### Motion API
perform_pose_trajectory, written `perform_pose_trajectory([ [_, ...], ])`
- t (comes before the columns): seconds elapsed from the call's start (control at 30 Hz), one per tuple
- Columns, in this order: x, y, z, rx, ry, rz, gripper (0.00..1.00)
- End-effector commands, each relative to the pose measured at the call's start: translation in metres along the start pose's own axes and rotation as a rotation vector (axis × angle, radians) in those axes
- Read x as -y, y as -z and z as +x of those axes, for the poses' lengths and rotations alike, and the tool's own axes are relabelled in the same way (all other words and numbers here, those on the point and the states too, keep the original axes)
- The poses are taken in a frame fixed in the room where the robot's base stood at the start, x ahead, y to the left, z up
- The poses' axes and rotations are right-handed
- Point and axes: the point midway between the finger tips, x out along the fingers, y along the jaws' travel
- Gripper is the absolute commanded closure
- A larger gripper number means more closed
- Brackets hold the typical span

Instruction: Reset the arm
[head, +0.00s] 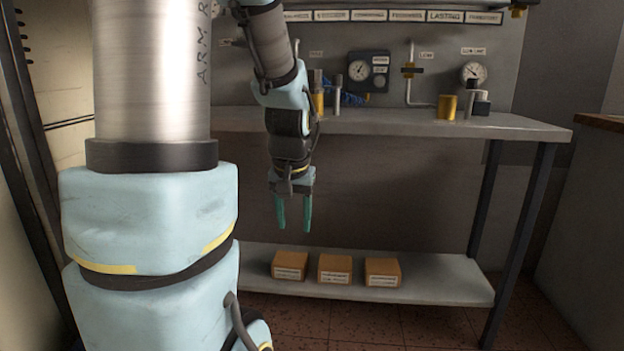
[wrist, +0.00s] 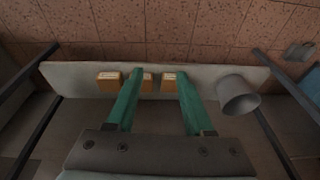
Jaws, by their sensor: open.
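My gripper (head: 293,213) hangs in front of the workbench in the head view, its green fingers pointing down and apart. The fingertips are below the level of the bench top and above the lower shelf. In the wrist view my gripper (wrist: 157,85) is open, with nothing between its fingers. Large parts of my arm fill the left of the head view and hide what is behind them.
The workbench (head: 420,122) carries gauges, pipes and a yellow cylinder (head: 447,107). Its lower shelf (head: 440,285) holds three orange-brown boxes (head: 334,269). A grey cup-like cylinder (wrist: 236,94) shows at the right in the wrist view. Dark legs stand at the bench's right end.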

Motion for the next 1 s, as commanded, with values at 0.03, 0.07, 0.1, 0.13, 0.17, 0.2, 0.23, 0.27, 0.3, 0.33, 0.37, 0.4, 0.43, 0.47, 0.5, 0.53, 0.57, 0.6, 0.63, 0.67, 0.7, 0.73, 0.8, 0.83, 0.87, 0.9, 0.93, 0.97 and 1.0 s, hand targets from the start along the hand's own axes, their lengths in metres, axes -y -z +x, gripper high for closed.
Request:
perform_pose_trajectory([
  [0.03,0.006,-0.022,0.006,0.027,-0.007,-0.020,0.47],
  [0.07,0.008,-0.033,0.009,0.039,-0.011,-0.031,0.47],
  [0.1,0.011,-0.048,0.013,0.055,-0.017,-0.043,0.47],
  [0.13,0.012,-0.059,0.016,0.068,-0.021,-0.052,0.47],
  [0.17,0.013,-0.070,0.018,0.079,-0.025,-0.062,0.47],
  [0.2,0.015,-0.084,0.021,0.094,-0.029,-0.074,0.47],
  [0.23,0.016,-0.094,0.023,0.105,-0.033,-0.085,0.47],
  [0.27,0.016,-0.088,0.011,0.100,-0.033,-0.079,0.47],
  [0.3,0.016,-0.084,0.001,0.098,-0.033,-0.076,0.47],
  [0.33,0.016,-0.083,-0.003,0.098,-0.033,-0.076,0.47],
  [0.37,0.016,-0.081,-0.009,0.098,-0.033,-0.076,0.47],
  [0.4,0.016,-0.080,-0.015,0.098,-0.033,-0.076,0.47],
  [0.43,0.016,-0.078,-0.021,0.098,-0.033,-0.076,0.47],
  [0.47,0.017,-0.077,-0.027,0.098,-0.033,-0.075,0.47],
  [0.5,0.017,-0.075,-0.034,0.098,-0.033,-0.075,0.47],
  [0.53,0.017,-0.073,-0.041,0.098,-0.033,-0.075,0.47],
  [0.57,0.018,-0.071,-0.048,0.098,-0.032,-0.075,0.47],
  [0.6,0.018,-0.069,-0.058,0.098,-0.032,-0.075,0.47],
  [0.63,0.018,-0.067,-0.065,0.098,-0.032,-0.075,0.47],
  [0.67,0.019,-0.065,-0.074,0.098,-0.032,-0.075,0.47],
  [0.7,0.019,-0.062,-0.086,0.098,-0.032,-0.075,0.47],
  [0.73,0.020,-0.060,-0.096,0.098,-0.032,-0.075,0.47],
  [0.8,0.021,-0.054,-0.117,0.098,-0.032,-0.075,0.47],
  [0.83,0.021,-0.052,-0.127,0.098,-0.032,-0.075,0.47],
  [0.87,0.021,-0.050,-0.136,0.098,-0.032,-0.075,0.47],
  [0.9,0.022,-0.047,-0.148,0.098,-0.032,-0.075,0.47],
  [0.93,0.022,-0.045,-0.157,0.098,-0.032,-0.075,0.47],
  [0.97,0.023,-0.043,-0.166,0.098,-0.032,-0.075,0.47],
  [1.0,0.023,-0.040,-0.177,0.098,-0.032,-0.075,0.47],
])
